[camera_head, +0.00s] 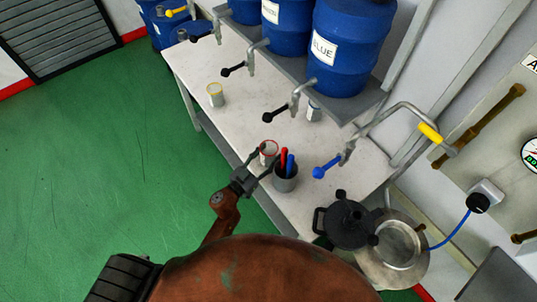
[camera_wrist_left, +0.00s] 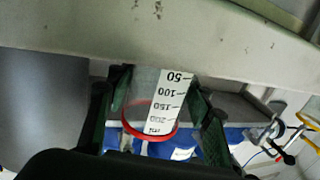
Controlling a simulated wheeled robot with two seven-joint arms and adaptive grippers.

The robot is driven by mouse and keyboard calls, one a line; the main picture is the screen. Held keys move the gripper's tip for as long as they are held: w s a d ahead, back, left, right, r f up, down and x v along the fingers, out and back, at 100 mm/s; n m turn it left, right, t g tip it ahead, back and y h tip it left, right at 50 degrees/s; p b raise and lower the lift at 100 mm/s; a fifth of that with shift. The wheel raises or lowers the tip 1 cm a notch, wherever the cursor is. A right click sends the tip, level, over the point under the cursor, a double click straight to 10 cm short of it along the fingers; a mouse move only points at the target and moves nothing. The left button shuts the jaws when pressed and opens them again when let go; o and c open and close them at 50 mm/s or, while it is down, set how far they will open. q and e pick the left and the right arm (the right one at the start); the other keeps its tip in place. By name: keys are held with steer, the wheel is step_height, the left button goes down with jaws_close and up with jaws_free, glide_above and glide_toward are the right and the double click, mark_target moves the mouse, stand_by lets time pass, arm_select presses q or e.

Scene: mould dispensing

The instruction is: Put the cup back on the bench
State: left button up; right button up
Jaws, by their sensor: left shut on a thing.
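My left gripper (camera_head: 256,164) is shut on a clear measuring cup with a red rim (camera_head: 268,148). In the left wrist view the cup (camera_wrist_left: 158,98) is between the two fingers (camera_wrist_left: 160,112), with its white scale strip showing. That view is upside down, so the rim is low in the picture. The cup is over the front part of the pale bench (camera_head: 237,127). Its base is close to the bench surface (camera_wrist_left: 110,30); I cannot tell whether they touch. My right gripper is not in view.
A yellow-rimmed cup (camera_head: 215,95) is farther back, and another clear cup (camera_head: 314,112) stands under the taps. A black pot (camera_head: 348,222) is at the near end. Bench between the cups is clear.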

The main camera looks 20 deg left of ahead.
arm_select(q)
steer(key=shift+f, duration=0.1)
steer(key=o, duration=1.3)
steer(key=shift+s+a, duration=0.1)
steer(key=shift+s, duration=0.1)
steer(key=p+v, duration=0.1)
steer(key=v, duration=1)
steer(key=shift+s, duration=0.25)
steer(key=shift+a, duration=0.1)
